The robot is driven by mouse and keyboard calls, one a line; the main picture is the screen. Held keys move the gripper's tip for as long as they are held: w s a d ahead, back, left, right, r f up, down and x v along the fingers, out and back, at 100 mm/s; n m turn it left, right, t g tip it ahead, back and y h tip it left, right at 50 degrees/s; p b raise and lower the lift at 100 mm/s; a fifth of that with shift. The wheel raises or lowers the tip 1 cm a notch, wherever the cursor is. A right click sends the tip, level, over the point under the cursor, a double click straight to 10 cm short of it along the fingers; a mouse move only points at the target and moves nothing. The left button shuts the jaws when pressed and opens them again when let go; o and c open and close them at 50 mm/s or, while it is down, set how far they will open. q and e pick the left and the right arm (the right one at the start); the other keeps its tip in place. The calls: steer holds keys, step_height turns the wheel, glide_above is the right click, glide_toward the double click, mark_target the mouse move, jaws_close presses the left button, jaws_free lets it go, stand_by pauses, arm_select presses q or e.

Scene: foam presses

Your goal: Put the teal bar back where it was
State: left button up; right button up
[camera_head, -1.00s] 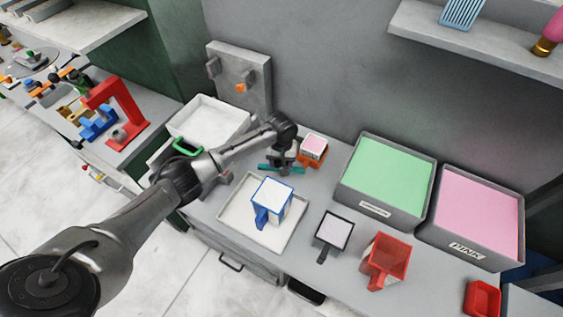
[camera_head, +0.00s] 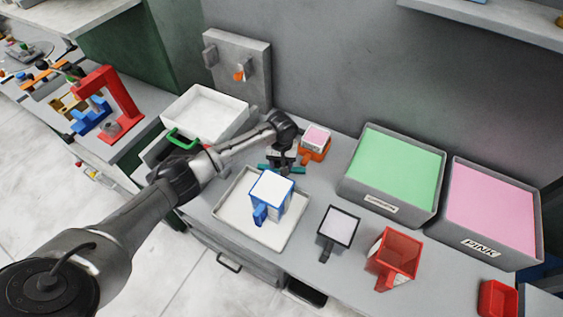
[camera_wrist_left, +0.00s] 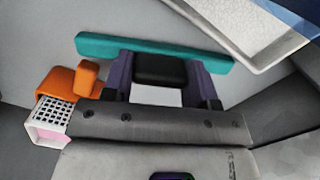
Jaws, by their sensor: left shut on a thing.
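The teal bar (camera_head: 299,170) is at my left gripper (camera_head: 282,166), between the orange holder and the white tray. In the left wrist view the teal bar (camera_wrist_left: 150,46) runs across, just beyond the fingers. I cannot tell whether the bar touches the counter. The orange holder (camera_head: 318,155) with a pink-topped block (camera_head: 317,136) stands right behind the bar; in the wrist view it (camera_wrist_left: 60,80) shows at the left. My right gripper is out of view.
The white tray (camera_head: 236,220) with a blue mould (camera_head: 270,190) lies in front of the bar. A dark square mould (camera_head: 338,226), a red mould (camera_head: 396,255), a green foam bin (camera_head: 397,165) and a pink bin (camera_head: 490,210) stand right.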

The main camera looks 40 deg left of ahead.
arm_select(q)
steer(key=shift+f, duration=0.5)
steer(key=o, duration=0.7)
steer(key=shift+c, duration=0.2)
steer(key=o, duration=0.5)
steer(key=shift+a+f, duration=0.1)
steer(key=shift+f, duration=0.05)
steer(key=shift+c, duration=0.2)
step_height(320, 180, up, 15)
steer(key=w+p, duration=0.1)
steer(key=shift+a+f+p, duration=0.2)
steer(key=shift+a+p, duration=0.05)
steer(key=shift+p, duration=0.05)
steer(key=shift+w, duration=0.1)
